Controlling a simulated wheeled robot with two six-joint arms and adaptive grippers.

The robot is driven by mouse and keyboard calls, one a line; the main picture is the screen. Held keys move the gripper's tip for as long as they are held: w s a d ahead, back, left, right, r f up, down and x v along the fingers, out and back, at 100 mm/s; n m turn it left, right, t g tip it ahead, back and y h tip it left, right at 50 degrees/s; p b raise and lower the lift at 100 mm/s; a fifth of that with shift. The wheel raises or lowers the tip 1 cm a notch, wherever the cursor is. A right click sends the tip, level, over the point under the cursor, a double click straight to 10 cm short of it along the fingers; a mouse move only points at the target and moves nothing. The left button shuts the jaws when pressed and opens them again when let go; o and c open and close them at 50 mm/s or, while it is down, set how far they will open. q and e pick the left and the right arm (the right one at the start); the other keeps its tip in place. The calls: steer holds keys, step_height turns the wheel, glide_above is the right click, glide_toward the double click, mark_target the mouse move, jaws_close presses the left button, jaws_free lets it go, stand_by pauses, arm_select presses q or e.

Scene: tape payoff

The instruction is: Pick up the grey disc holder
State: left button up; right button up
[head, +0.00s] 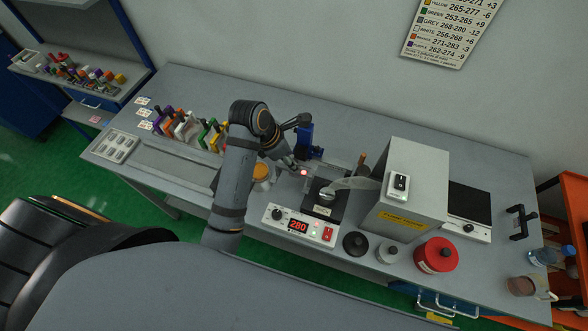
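Several coloured disc holders stand in a row at the back left of the bench in the head view: purple, orange, a pale one, then green. The pale holder (184,129) looks white to light grey, and I cannot tell for sure which holder is the grey one. My arm partly hides the right end of the row. My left gripper (297,165) is over the middle of the bench, right of the row, near a small red light. Its fingers are too small and dark to read. My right gripper is not in view.
A blue stand (304,140) is behind the gripper. A pale tray (116,147) lies far left.

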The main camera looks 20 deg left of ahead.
arm_select(q)
steer(key=shift+p+x, duration=0.4)
steer(key=shift+x, duration=1.45)
steer(key=shift+s, duration=0.15)
jaws_close()
